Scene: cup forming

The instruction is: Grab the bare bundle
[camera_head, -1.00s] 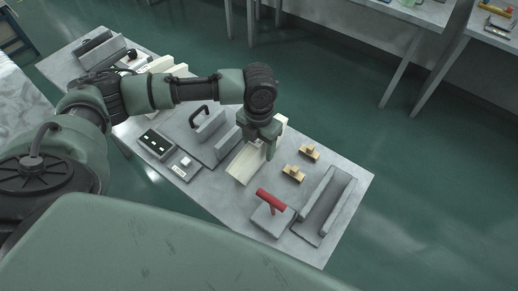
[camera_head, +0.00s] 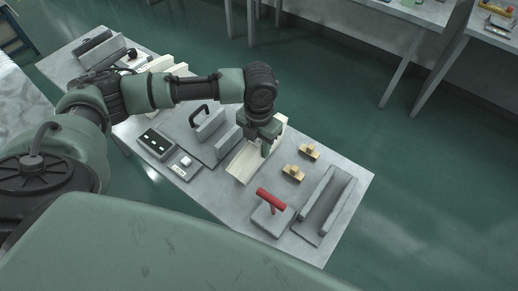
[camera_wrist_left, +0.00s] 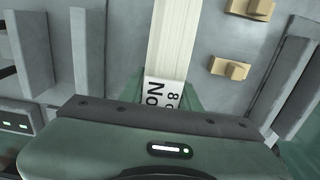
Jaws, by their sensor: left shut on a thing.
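The bare bundle (camera_head: 242,166) is a pale cream, long, flat-looking stack on the grey table, with no wrap visible. In the left wrist view the bundle (camera_wrist_left: 181,38) runs up from between my fingers. My left gripper (camera_head: 268,143) points down over the bundle's far part and is shut on it, one finger at each side. The wrist view shows the green fingers (camera_wrist_left: 162,95) against its sides. A white label with black lettering (camera_wrist_left: 162,93) shows between them. The gripper hides part of the bundle. My right gripper is not in view.
Two small tan blocks (camera_head: 293,173) lie right of the bundle. A red-handled grey tool (camera_head: 270,200) and a grey channel fixture (camera_head: 325,203) stand near the front right. Grey upright plates (camera_head: 211,126) and a button box (camera_head: 156,143) are to the left.

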